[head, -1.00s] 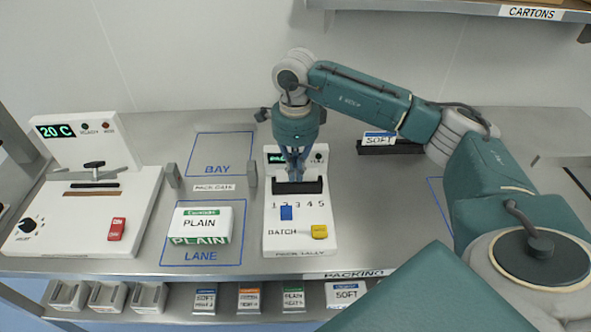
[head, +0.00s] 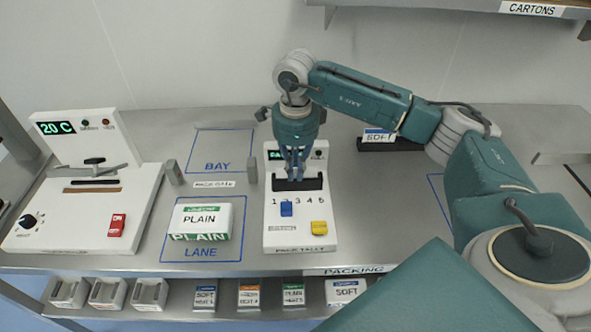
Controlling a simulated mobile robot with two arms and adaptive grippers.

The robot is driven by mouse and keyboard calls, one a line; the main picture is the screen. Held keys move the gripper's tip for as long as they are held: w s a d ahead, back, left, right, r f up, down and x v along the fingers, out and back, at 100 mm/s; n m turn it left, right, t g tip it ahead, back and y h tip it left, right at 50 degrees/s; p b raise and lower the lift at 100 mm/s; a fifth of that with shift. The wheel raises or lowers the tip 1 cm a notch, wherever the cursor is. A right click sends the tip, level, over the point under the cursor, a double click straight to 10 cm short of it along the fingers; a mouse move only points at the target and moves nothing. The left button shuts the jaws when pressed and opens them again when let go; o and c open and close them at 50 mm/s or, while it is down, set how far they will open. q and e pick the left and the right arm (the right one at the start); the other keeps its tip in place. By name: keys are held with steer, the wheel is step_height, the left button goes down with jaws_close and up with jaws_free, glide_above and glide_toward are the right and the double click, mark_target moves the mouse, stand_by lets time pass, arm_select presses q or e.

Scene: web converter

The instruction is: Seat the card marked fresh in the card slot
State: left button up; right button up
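My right gripper (head: 295,170) reaches down from above onto the white pack tally unit (head: 271,240). Its fingertips are at the black slot (head: 312,184) across the unit's middle. The fingers look close together, but I cannot tell whether they are shut or hold a card. No card can be made out between them. On the lower shelf, an orange-labelled item (head: 249,297) stands between a blue-labelled one (head: 205,298) and a green-labelled one (head: 293,296); its lettering is too small to read surely. My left gripper is not in view.
A PLAIN carton (head: 200,220) lies in the LANE outline, left of the tally unit. A white machine (head: 75,225) with a 20 C display stands at far left. A SOFT carton (head: 379,136) sits in a black holder at the back right. The BAY outline (head: 220,150) is empty.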

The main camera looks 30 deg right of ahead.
mark_target(295, 178)
steer(key=shift+s+f, duration=0.3)
steer(key=shift+f, duration=0.15)
steer(key=shift+w+r+p, duration=0.1)
steer(key=shift+r+p, duration=0.4)
steer(key=shift+p, duration=0.05)
steer(key=shift+w+r+b, duration=0.25)
steer(key=shift+r+b, duration=0.65)
steer(key=shift+r, duration=0.3)
step_height(295, 178, up, 10)
steer(key=b, duration=0.1)
steer(key=shift+b, duration=0.3)
steer(key=shift+s+f, duration=0.15)
steer(key=shift+f, duration=0.1)
